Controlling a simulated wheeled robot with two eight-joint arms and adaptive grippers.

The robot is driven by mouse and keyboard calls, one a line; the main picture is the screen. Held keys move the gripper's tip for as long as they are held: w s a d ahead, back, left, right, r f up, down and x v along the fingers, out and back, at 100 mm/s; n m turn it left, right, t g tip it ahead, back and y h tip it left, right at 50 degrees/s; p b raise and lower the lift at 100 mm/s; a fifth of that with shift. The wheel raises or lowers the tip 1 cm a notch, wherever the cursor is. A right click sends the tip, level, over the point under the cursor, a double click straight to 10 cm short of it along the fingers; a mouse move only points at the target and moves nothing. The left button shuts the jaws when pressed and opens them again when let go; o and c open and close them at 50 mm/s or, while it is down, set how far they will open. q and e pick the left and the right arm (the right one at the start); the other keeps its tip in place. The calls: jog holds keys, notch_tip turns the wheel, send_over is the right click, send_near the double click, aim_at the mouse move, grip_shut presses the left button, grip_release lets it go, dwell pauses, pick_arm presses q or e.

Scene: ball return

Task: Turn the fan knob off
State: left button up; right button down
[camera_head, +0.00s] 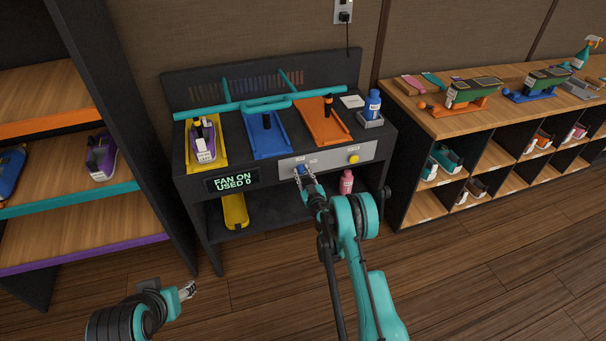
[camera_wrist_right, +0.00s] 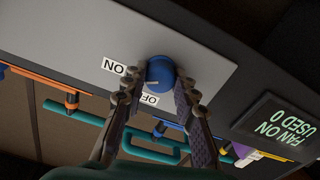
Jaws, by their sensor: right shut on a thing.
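The blue fan knob (camera_wrist_right: 160,72) sits on a grey panel (camera_head: 330,158) on the front of the dark bench. In the head view the knob (camera_head: 299,169) is partly covered by my right gripper (camera_head: 303,172). In the right wrist view my right gripper (camera_wrist_right: 160,90) has a finger on each side of the knob and is shut on it. The ON label (camera_wrist_right: 113,66) and a partly hidden OF label (camera_wrist_right: 150,99) are beside the knob. The display (camera_head: 233,182) reads "FAN ON USED 0". My left gripper (camera_head: 187,291) is low at the left, empty, its finger gap too small to judge.
A yellow knob (camera_head: 353,159) is on the same panel, right of the blue one. A pink bottle (camera_head: 346,182) stands below. The bench top holds yellow, blue (camera_head: 268,137) and orange (camera_head: 323,121) trays. A shelf stands left, a cubby unit right. The floor in front is clear.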

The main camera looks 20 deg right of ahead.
jog(key=n, duration=1.2)
jog(key=shift+n, duration=0.3)
dwell(0.4)
jog(key=c, duration=1.2)
grip_release()
jog(key=shift+a, duration=0.1)
